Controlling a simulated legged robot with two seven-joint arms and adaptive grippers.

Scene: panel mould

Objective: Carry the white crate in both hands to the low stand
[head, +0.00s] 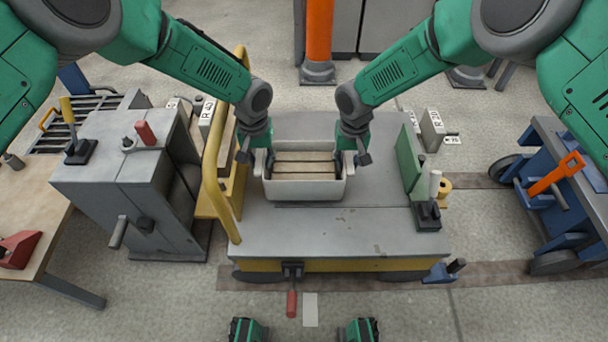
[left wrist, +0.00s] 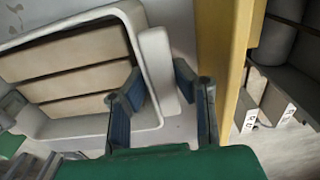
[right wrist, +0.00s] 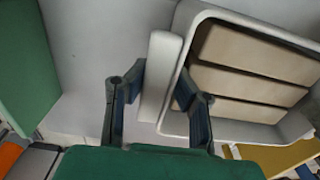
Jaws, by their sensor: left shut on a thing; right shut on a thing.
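The white crate (head: 303,190) is over the grey top of a low platform with a yellow base (head: 330,238), and pale brown slabs (head: 305,168) lie in it. I cannot tell whether its bottom touches the top, or whether this platform is the low stand. My left gripper (head: 261,163) is shut on the crate's left end grip; the grip (left wrist: 158,70) shows between its fingers in the left wrist view. My right gripper (head: 348,163) is shut on the right end grip, which shows in the right wrist view (right wrist: 160,75). The crate looks about level.
A yellow rail (head: 213,165) and a grey cabinet (head: 135,185) stand left. A green block (head: 411,157) and a dark holder (head: 428,215) stand on the platform's right side. A blue cart (head: 565,190) is far right.

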